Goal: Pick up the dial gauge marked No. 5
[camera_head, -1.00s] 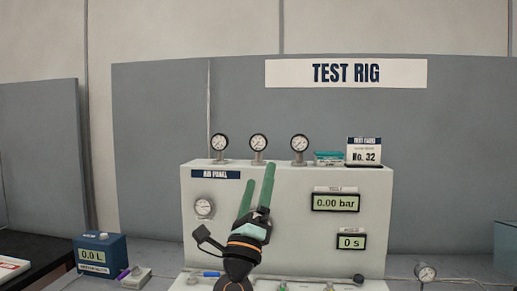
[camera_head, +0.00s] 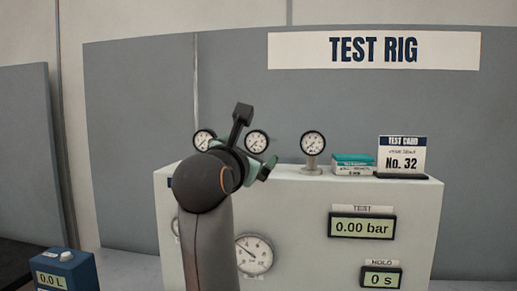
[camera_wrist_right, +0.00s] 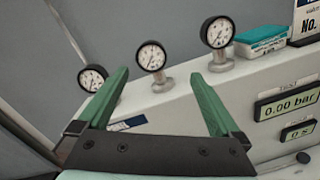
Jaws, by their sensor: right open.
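Three dial gauges stand in a row on top of the rig panel: a left one (camera_head: 203,139), a middle one (camera_head: 257,141) and a right one (camera_head: 312,142). Their numbers are too small to read, so I cannot tell which is No. 5. My right gripper (camera_head: 266,167) is open, near the left and middle gauges in the head view. In the right wrist view, its green fingers (camera_wrist_right: 158,76) are apart and empty, with the middle gauge (camera_wrist_right: 151,58) showing between and beyond their tips. The left gauge (camera_wrist_right: 92,78) and right gauge (camera_wrist_right: 217,32) flank it. My left gripper is out of view.
A teal-and-white box (camera_head: 353,164) and a No. 32 test card (camera_head: 402,156) stand right of the gauges on the rig panel (camera_head: 300,230). Another dial (camera_head: 254,255) shows low beside my arm. A blue 0.0 L unit (camera_head: 66,272) is lower left.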

